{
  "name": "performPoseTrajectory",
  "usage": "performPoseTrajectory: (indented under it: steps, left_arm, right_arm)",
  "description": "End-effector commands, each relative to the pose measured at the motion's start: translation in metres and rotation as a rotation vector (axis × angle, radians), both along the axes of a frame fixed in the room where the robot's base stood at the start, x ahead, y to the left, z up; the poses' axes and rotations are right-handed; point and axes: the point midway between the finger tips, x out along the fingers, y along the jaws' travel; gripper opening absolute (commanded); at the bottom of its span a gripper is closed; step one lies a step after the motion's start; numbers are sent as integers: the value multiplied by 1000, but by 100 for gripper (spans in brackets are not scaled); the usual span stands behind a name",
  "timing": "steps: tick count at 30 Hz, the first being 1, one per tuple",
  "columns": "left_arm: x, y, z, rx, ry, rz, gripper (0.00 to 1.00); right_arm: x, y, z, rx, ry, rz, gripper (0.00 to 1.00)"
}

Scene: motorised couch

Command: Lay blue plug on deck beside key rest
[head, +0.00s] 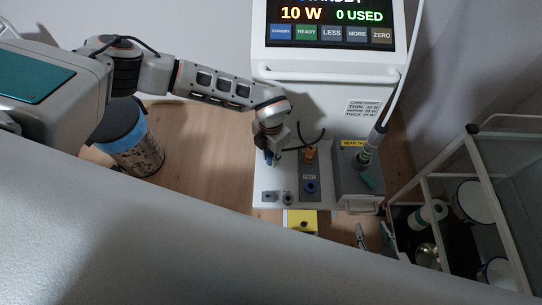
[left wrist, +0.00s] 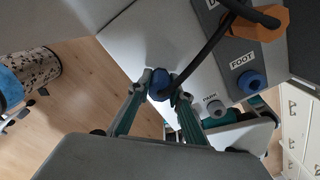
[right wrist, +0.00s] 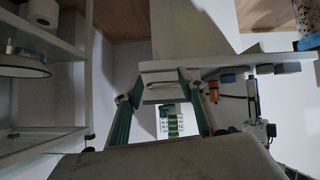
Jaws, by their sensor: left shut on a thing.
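The blue plug (left wrist: 158,84) is between the fingertips of my left gripper (left wrist: 162,88), with a black cable running up from it. In the head view my left gripper (head: 269,153) is over the left part of the pale deck (head: 279,177), the plug partly hidden beneath it. It is too unclear to tell whether the plug touches the deck. The key rest cannot be told apart for sure; small grey fittings (head: 270,196) stand at the deck's front left. My right gripper (right wrist: 156,92) is open and empty, below the deck's front right in the head view (head: 375,238).
A grey panel holds an orange plug (head: 309,153) and a blue FOOT socket (head: 310,187). A post with a cable (head: 375,137) stands at the right. A yellow box (head: 300,220) sits at the front. A trolley (head: 480,190) is at far right; a speckled bin (head: 136,153) is left.

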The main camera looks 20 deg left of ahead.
Motion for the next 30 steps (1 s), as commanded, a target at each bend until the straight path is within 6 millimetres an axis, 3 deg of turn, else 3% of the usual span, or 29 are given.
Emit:
performPoseTrajectory:
  steps: [10,11,12,23,30]
  left_arm:
    - [-1,0,-4,-1,0,-1,0]
    - [0,0,-3,0,0,-1,27]
    - [0,0,-3,0,0,-1,36]
    - [0,0,-1,0,-1,-1,36]
    - [0,0,30,-1,-3,-2,36]
  right_arm:
    - [0,0,-2,0,1,-1,40]
    - [0,0,-1,1,0,-1,40]
    - [0,0,-1,1,0,-1,40]
    - [0,0,0,1,0,-1,40]
    - [1,0,5,1,-3,-1,40]
